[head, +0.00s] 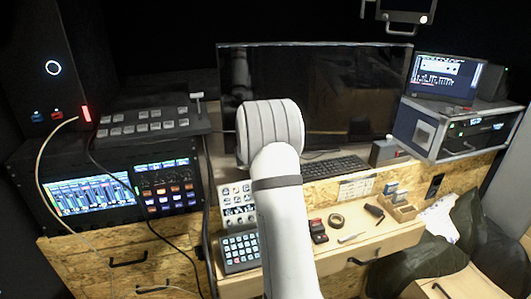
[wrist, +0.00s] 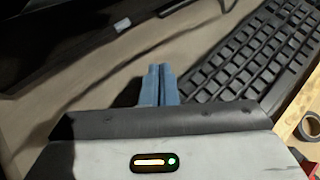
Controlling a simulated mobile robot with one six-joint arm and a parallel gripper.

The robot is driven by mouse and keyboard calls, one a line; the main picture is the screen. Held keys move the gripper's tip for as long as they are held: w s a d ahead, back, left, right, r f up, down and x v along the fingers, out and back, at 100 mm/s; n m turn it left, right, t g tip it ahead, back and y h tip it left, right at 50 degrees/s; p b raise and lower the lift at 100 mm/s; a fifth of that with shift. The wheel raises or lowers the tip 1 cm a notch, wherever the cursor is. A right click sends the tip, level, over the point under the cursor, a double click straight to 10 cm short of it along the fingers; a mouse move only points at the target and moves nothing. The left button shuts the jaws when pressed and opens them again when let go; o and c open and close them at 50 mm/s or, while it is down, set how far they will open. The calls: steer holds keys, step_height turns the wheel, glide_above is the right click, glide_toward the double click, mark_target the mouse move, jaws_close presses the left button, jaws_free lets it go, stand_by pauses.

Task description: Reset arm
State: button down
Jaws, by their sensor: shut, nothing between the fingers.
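In the wrist view, my gripper (wrist: 159,85) shows as two blue-grey fingers pressed together with nothing between them. It is above the desk surface, just left of a black keyboard (wrist: 235,62). I cannot tell its exact height over the desk. In the head view my white arm rises from the bottom middle toward the monitor (head: 330,85), and the arm hides the gripper. The keyboard also shows in the head view (head: 335,167), right of the arm and below the monitor.
A mixer with screens (head: 95,190) and a switcher (head: 150,125) stand left. A button pad (head: 240,252) and a knob panel (head: 238,205) lie by the arm. A tape roll (head: 336,220) and small items lie right. A rack case with laptop (head: 430,128) stands far right.

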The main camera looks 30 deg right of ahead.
stand_by(0.3)
steer(key=shift+s+a+r, duration=0.1)
steer(key=shift+s+r, duration=0.05)
steer(key=shift+r, duration=0.1)
steer(key=s+a+r+m+g, duration=0.1)
steer(key=s+a+r+m, duration=0.5)
steer(key=s+a+r+m+g+y, duration=0.1)
steer(key=s+a+m+y, duration=0.3)
steer(key=s+a+m, duration=0.5)
steer(key=s+a+r+m+g+y, duration=0.1)
steer(key=s+a+m+y, duration=0.3)
steer(key=s+a+m, duration=0.6)
steer(key=s+a, duration=0.8)
steer(key=s, duration=0.5)
steer(key=shift+r+y, duration=0.3)
steer(key=shift+y, duration=0.1)
